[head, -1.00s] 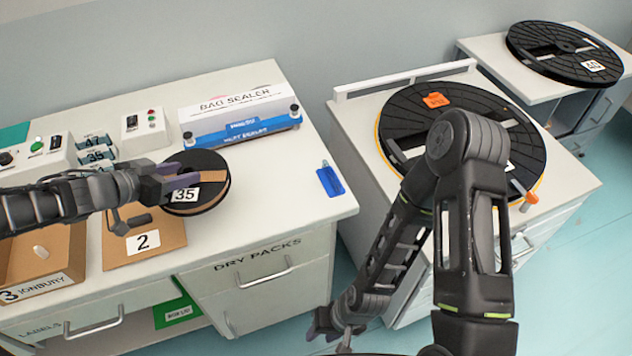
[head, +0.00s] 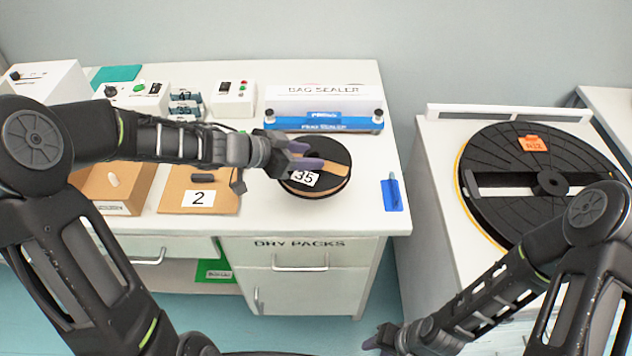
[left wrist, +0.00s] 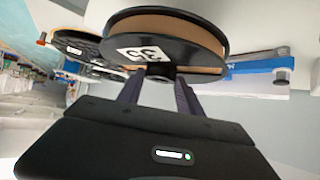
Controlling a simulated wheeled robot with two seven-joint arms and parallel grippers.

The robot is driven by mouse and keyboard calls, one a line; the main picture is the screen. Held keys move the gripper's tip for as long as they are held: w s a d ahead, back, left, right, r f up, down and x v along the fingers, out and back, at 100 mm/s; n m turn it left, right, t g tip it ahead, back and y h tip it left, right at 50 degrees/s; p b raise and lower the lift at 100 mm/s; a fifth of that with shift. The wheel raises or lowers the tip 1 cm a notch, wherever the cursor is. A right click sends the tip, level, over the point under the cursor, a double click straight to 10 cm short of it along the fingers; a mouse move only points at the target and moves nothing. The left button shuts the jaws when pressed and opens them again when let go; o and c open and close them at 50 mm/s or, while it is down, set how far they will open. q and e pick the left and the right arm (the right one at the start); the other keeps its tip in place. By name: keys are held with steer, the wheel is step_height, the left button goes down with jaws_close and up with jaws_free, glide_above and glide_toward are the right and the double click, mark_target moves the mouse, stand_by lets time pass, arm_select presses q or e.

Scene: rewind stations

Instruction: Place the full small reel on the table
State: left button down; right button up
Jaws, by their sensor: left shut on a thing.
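The small reel (head: 318,181) is black with brown tape wound on it and a white label reading 35. In the head view it is above or at the table (head: 365,203), right of the number 2 card; I cannot tell whether it touches the top. My left gripper (head: 312,164) is shut on the reel. In the left wrist view the reel (left wrist: 165,42) fills the top middle, with the two fingers (left wrist: 160,88) at its hub. My right gripper (head: 378,343) is low at the bottom of the head view, in front of the cabinets; its jaws are too small to read.
A blue and white bag sealer (head: 322,112) stands behind the reel. Left are a card marked 2 (head: 172,200) and a cardboard box (head: 100,187). A large reel (head: 500,214) covers the right-hand cabinet.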

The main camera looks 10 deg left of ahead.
arm_select(q)
step_height(320, 180, down, 4)
steer(key=shift+f+b, duration=0.25)
steer(key=shift+b, duration=0.5)
steer(key=shift+w+f+b, duration=0.1)
steer(key=shift+f+b, duration=0.75)
steer(key=shift+f, duration=1.05)
steer(key=shift+f, duration=0.15)
steer(key=c, duration=0.8)
jaws_free()
steer(key=shift+a+r, duration=0.15)
steer(key=shift+r, duration=0.1)
steer(key=p+v, duration=0.3)
steer(key=v, duration=0.9)
